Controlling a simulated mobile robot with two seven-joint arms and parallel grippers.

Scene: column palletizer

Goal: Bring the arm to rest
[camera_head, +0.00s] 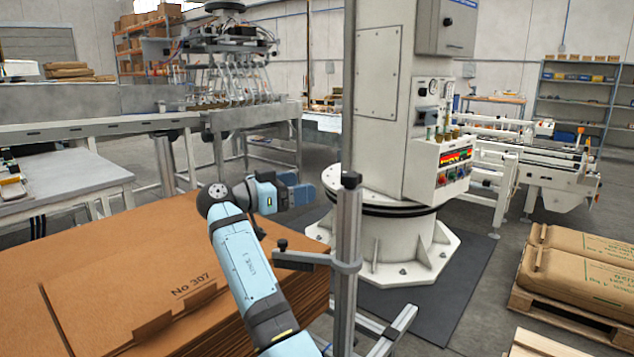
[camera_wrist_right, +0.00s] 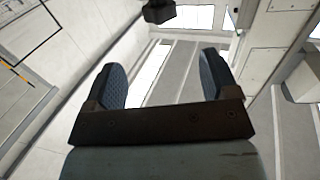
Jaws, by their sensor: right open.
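My right arm, light blue and dark grey, reaches up from the bottom middle in the head view. Its right gripper (camera_head: 304,191) is raised above the edge of the cardboard stack and points to the right, toward the palletizer column. In the right wrist view the two dark finger pads of the right gripper (camera_wrist_right: 166,80) stand apart with nothing between them. The fingers touch nothing that I can see. My left gripper is not in the head view.
A grey metal post (camera_head: 347,250) with a clamp stands close to my right arm. Cardboard sheets (camera_head: 110,270) are stacked at left. The white column (camera_head: 395,240) stands on a dark mat. Brown sacks (camera_head: 580,270) lie on a pallet at right. Grey floor shows between column and sacks.

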